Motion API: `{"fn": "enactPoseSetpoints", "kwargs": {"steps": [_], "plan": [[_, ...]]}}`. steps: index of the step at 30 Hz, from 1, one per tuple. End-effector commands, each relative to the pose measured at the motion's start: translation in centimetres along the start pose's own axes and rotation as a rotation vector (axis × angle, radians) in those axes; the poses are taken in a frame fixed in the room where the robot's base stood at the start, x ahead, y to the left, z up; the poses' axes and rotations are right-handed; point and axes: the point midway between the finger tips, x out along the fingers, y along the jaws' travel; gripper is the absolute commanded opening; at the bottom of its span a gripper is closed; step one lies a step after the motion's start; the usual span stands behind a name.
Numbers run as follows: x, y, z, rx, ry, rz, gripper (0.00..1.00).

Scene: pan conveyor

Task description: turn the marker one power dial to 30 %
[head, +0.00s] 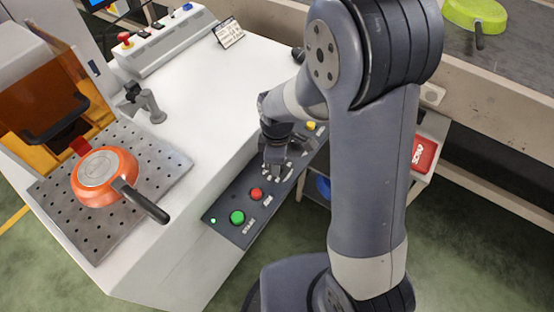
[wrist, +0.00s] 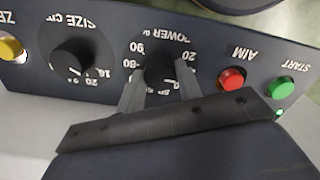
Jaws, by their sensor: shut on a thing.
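The power dial (wrist: 160,68) is a black knob on the dark control panel (head: 222,203), with a "POWER %" scale that reads upside down in the wrist view. My gripper (wrist: 160,90) has one finger on each side of the knob and is shut on it. A short white mark on the knob points to the lower right, between the 20 and the numbers at the bottom. The fingers hide part of the scale, so I cannot read the exact setting. In the head view my gripper (head: 277,168) points down at the panel and covers the dial.
A red AIM button (wrist: 231,79) and a green START button (wrist: 280,88) sit beside the power dial. A size dial (wrist: 72,58) and a yellow button (wrist: 10,47) are on its other side. An orange pan (head: 103,175) lies upside down on a perforated plate (head: 165,168).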

Motion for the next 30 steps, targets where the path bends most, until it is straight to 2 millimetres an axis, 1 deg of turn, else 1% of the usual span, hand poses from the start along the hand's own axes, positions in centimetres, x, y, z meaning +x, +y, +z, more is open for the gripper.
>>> {"fn": "enactPoseSetpoints", "kwargs": {"steps": [7,22,23,30], "plan": [[-0.02,0.01,-0.01,-0.073,0.0,0.0,0.11],[-0.01,0.01,-0.01,-0.089,0.0,0.0,0.11],[-0.01,0.01,-0.01,-0.089,0.0,0.0,0.35],[-0.01,0.01,-0.01,-0.088,0.0,0.0,0.55]]}}
